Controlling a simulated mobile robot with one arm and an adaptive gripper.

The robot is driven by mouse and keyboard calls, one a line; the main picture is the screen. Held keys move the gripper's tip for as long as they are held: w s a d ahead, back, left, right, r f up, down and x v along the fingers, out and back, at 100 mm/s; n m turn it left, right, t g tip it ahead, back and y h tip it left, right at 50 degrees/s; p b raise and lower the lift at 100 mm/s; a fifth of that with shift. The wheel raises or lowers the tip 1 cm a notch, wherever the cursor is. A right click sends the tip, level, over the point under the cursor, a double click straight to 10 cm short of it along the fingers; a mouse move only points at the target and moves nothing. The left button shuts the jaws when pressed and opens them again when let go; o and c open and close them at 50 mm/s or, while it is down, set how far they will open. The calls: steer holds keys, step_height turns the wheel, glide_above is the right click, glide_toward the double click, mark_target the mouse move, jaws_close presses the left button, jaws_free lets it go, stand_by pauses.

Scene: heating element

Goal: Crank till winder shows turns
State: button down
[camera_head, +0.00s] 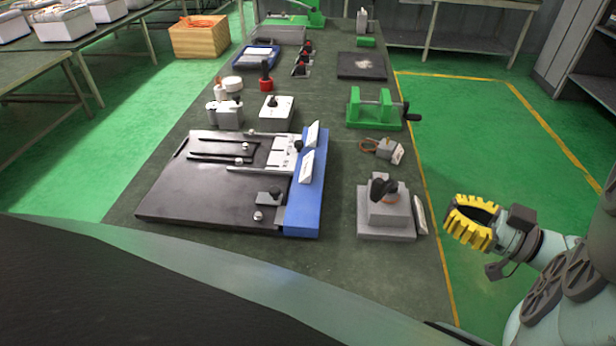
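A green winder (377,108) stands near the right edge of the workbench, beyond the middle. It has two upright green ends with a pale cylinder between them. Its black crank handle (409,115) sticks out on the right side, toward the bench edge. No turn count can be read from this view. My gripper (468,222), with yellow ribbed fingers, is off the right side of the bench, nearer than the winder and well apart from the crank. Its fingers are spread around a dark gap and nothing shows between them.
A black and blue board (200,205) covers the bench's near left. A grey block with a black knob (387,207) stands near my gripper. A small grey part with a wire loop (388,150) lies between it and the winder. The floor right of the bench is clear.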

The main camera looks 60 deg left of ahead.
mark_target(384, 184)
steer(key=p+x, duration=0.1)
steer(key=x, duration=1)
steer(key=shift+p, duration=0.35)
steer(key=shift+s+a+m+t+p, duration=0.1)
steer(key=shift+m+t+p, duration=0.2)
steer(key=shift+p, duration=0.05)
steer(key=shift+s+t+y, duration=0.1)
steer(key=shift+t+y, duration=0.2)
